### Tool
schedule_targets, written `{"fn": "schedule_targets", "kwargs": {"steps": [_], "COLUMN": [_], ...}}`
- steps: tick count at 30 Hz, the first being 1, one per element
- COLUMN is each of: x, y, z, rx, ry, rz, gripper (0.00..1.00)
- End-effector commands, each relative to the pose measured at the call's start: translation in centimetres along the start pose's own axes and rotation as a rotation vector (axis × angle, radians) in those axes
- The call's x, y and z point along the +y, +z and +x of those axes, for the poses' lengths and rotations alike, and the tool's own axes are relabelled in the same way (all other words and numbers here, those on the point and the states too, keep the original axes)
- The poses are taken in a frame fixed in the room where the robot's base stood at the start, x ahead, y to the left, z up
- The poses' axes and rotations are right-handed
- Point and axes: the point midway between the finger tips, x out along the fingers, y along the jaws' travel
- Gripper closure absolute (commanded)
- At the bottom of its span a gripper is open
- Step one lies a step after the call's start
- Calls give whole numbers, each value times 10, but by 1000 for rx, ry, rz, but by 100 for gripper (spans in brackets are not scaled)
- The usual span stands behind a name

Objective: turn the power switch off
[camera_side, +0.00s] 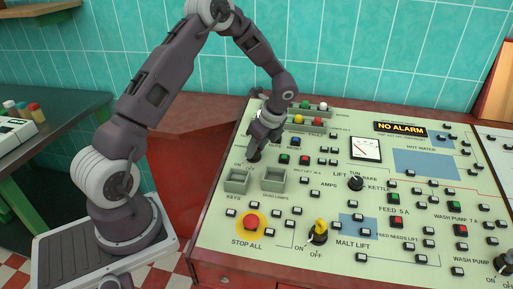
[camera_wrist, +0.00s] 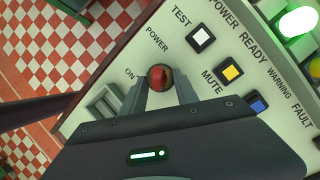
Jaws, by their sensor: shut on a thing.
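The power switch (camera_wrist: 157,73) is a small round knob with a red and dark top, on the pale green control panel (camera_wrist: 205,70). The word POWER is printed beside it, and ON shows to its left in the wrist view; any OFF mark is hidden by my gripper. My gripper (camera_wrist: 160,86) is shut on the knob, one finger on each side. In the side view my gripper (camera_side: 257,148) reaches down to the panel's left edge and the dark switch (camera_side: 254,157) shows just under it. I cannot tell which way the knob points.
Two grey recessed boxes (camera_side: 237,181) sit just in front of the switch. TEST (camera_wrist: 199,38) and MUTE (camera_wrist: 231,71) buttons lie close by. A red STOP ALL button (camera_side: 250,222) and a yellow-handled knob (camera_side: 318,232) stand nearer the front. Beyond the panel's left edge is checkered floor.

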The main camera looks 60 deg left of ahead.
Motion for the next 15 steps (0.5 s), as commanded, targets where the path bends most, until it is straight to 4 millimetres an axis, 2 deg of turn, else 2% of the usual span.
{"fn": "schedule_targets", "kwargs": {"steps": [15], "x": [-2], "y": [-1], "z": [-1], "rx": [1], "ry": [62], "rz": [-150], "gripper": [100]}}
